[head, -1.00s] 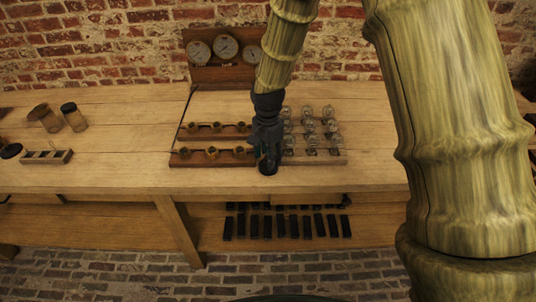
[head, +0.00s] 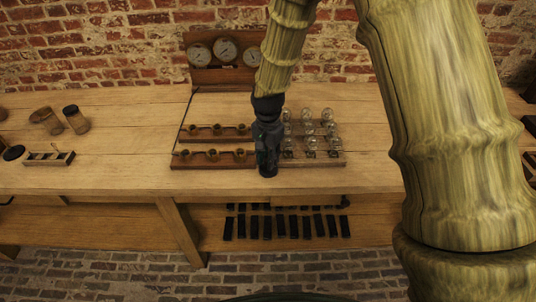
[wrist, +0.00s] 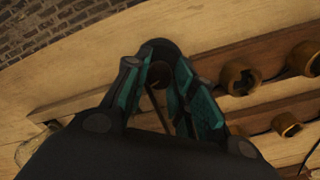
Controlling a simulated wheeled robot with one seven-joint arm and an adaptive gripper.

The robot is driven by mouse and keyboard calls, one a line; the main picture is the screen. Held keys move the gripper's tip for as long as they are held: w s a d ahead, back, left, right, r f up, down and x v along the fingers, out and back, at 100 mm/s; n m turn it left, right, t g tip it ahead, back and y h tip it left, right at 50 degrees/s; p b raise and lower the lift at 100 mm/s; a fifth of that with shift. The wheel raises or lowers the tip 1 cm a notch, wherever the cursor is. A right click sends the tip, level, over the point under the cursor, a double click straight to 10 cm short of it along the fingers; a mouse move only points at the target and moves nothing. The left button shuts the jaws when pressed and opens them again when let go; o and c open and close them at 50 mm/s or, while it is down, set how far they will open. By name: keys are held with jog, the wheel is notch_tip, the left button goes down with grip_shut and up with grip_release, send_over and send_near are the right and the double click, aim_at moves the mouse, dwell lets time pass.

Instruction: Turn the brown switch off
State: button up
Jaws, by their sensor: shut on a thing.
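My gripper (head: 267,168) points down at the front edge of the wooden board, between the brass cups and the glass bulbs. In the wrist view my gripper (wrist: 160,90) has its teal-lined fingers closed around a small dark brown round piece (wrist: 159,74). The fingers hide most of this piece, so I cannot tell for sure that it is the brown switch or which way it is set. The front wooden rail (wrist: 215,62) with brass cups (wrist: 240,77) runs just beside the fingers. No other brown switch is clear in view.
Glass bulbs (head: 308,129) stand close to the right of my gripper. A gauge panel (head: 223,77) stands behind. Dark blocks (head: 279,226) line the lower shelf. The bench between is clear.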

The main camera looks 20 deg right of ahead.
jog(key=n+p, duration=0.1)
jog(key=n, duration=0.2)
jog(key=shift+r+n+p, duration=0.15)
jog(key=shift+n+p, duration=0.15)
jog(key=shift+p, duration=0.05)
jog(key=n+p, duration=0.1)
jog(key=n, duration=0.2)
jog(key=shift+s+d+n, duration=0.1)
jog(key=shift+n, duration=0.3)
jog(key=n+p, duration=0.1)
jog(key=n, duration=0.2)
jog(key=shift+n, duration=0.3)
jog(key=shift+d+n+p, duration=0.1)
jog(key=shift+n+p, duration=0.6)
jog(key=shift+n, duration=1.1)
jog(key=o, duration=1)
notch_tip(320, 180, up, 12)
jog(key=shift+f, duration=0.15)
